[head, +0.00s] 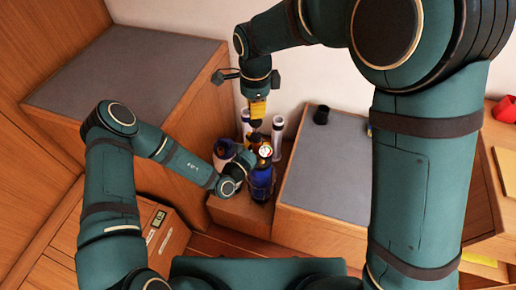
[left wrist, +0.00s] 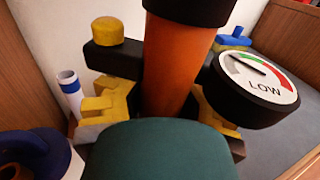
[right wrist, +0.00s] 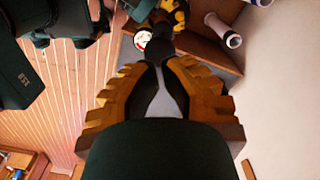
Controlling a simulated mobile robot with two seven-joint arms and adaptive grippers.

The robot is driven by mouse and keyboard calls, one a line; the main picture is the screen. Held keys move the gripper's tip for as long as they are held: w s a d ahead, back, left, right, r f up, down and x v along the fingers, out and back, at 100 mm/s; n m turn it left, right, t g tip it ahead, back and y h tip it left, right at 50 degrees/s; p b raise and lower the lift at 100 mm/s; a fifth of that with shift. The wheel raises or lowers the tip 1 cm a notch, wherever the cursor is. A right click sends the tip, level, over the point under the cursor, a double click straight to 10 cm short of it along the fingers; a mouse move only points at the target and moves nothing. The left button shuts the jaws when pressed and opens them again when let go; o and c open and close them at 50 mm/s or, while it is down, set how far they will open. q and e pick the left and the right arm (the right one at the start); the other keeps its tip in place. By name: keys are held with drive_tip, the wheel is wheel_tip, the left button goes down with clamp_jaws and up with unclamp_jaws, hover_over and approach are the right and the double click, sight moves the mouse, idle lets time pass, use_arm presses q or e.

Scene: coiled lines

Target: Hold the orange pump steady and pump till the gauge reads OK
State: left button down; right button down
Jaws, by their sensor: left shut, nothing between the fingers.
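The orange pump (left wrist: 170,75) stands upright in the left wrist view, under a dark top. Its round gauge (left wrist: 260,80) reads LOW; the dial also shows in the head view (head: 265,151) and at the top of the right wrist view (right wrist: 142,39). My left gripper (head: 240,172) is low at the pump; in its wrist view the yellow fingers show on either side of the orange barrel, but it is shut with nothing held. My right gripper (head: 257,112) points down from above, its fingertips close together at a black part above the pump. Whether they grip it is hidden.
White tubes (head: 277,125) stand behind the pump.

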drive_tip(key=shift+f, duration=4.05)
drive_tip(key=shift+r, duration=4.1)
drive_tip(key=shift+f, duration=0.15)
wheel_tip(320, 180, up, 5)
hover_over(256, 137)
drive_tip(key=shift+w, duration=0.15)
use_arm(q)
drive_tip(key=c, duration=1)
unclamp_jaws()
